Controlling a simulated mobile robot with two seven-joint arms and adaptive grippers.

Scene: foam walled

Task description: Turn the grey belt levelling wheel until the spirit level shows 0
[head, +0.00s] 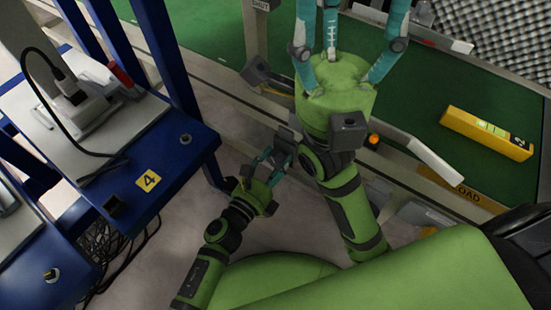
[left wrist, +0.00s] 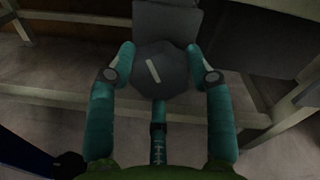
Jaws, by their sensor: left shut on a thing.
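The grey wheel (left wrist: 172,78) fills the middle of the left wrist view, with a white bar mark on its face, tilted a little. My left gripper (head: 273,163) is shut on the wheel, with a teal finger on either side of its rim and a third below. In the head view this is at the side of the green belt, partly hidden by my right arm. The yellow spirit level (head: 487,134) lies on the green belt at the right. Its vial glows green-yellow; the bubble is too small to read. My right gripper (head: 345,30) is empty, fingers spread, tips cut off at the top.
A blue table (head: 190,150) with a yellow "4" label stands at the left, with cables on the floor below it. The belt's metal frame (head: 215,82) runs diagonally behind the grippers. A white bar (head: 436,160) sticks out at the belt's near edge. Grey foam lines the back right.

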